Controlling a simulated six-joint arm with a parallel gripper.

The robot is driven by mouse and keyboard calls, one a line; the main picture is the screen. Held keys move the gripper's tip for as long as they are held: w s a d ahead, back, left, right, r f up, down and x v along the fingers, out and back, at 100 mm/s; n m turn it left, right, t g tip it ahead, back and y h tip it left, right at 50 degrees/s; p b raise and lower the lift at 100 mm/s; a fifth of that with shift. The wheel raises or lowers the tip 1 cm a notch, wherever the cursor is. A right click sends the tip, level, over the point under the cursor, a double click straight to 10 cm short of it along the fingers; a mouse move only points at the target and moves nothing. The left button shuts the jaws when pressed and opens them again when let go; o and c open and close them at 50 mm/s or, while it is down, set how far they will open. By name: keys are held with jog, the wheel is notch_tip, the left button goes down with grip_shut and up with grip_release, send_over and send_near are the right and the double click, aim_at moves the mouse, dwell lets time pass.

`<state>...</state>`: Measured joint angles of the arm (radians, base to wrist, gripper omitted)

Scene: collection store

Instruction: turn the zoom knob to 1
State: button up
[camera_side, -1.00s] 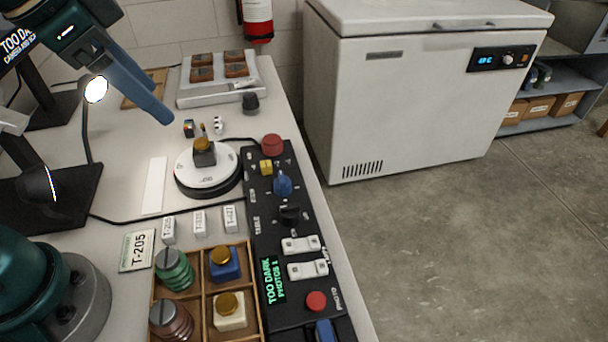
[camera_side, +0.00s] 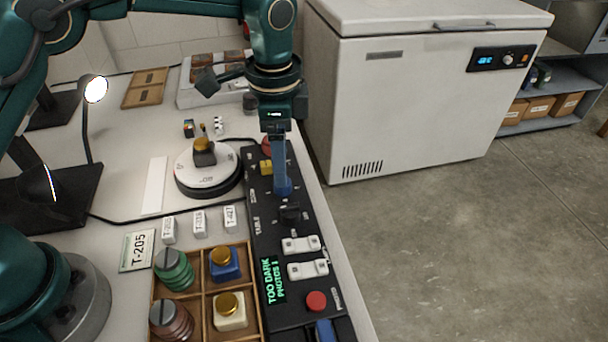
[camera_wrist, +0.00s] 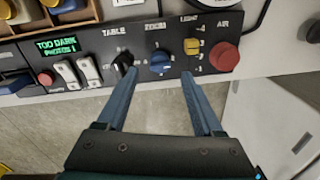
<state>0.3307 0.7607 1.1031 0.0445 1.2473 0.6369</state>
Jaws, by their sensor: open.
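The blue zoom knob (camera_wrist: 160,62) is on the black control panel, under the ZOOM label in the wrist view. My gripper (camera_wrist: 158,76) is open. Its two blue fingers reach toward the panel, one to each side of the knob, with the left fingertip close to the black TABLE knob (camera_wrist: 122,62). In the side view, my gripper (camera_side: 281,188) points down over the zoom knob and largely covers it. I cannot tell whether the fingers touch the knob or which number it points to.
The panel also bears a yellow LIGHT knob (camera_wrist: 191,46), a red AIR button (camera_wrist: 224,57), white switches (camera_side: 301,245) and a small red button (camera_side: 316,300). Its green display (camera_side: 272,281) reads "TOO DARK". A white turntable (camera_side: 209,178) stands left of the panel, and a wooden tray (camera_side: 205,270) in front.

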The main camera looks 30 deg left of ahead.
jog(key=shift+f, duration=2.3)
grip_shut()
